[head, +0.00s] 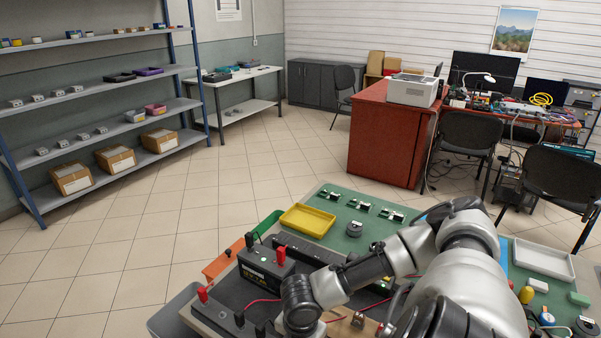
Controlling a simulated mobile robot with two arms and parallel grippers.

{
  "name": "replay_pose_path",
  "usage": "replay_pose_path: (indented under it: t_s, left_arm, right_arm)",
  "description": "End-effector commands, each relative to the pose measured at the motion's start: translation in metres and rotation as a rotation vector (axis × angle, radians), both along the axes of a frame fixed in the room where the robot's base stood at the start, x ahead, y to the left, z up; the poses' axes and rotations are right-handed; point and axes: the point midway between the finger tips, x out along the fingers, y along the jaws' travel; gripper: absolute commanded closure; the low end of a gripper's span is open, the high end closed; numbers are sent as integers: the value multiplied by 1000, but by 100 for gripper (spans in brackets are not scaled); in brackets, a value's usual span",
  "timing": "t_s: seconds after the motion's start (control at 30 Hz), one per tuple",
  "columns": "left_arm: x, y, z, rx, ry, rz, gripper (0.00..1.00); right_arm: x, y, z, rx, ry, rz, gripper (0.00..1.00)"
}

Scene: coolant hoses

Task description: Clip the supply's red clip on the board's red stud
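A black box with a yellow-marked label (262,279), which may be the supply, stands on the bench. A red clip-like piece (280,254) and a black one (249,239) stand up on it. Another red clip-like piece (202,294) and a black one (239,318) are at the near left; I cannot tell which red one belongs to the supply. A red wire (262,301) runs toward my arm. A light wooden board (340,327) shows partly at the bottom; I cannot make out a red stud. My arm from the right covers much of this area. Neither gripper shows.
A green mat (335,226) covers the bench and carries a yellow tray (307,220), several small dark parts and a dark round piece (354,229). A white tray (543,260) and small coloured items lie at the right. Open floor (130,240) is left of the bench.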

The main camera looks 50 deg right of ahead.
Motion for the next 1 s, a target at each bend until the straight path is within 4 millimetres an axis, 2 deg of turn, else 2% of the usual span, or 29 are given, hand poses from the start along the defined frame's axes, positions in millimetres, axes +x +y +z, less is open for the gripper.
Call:
replay_pose_path:
  t_s: [1.0]
  left_arm:
    - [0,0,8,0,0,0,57]
  right_arm:
    - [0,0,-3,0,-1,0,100]
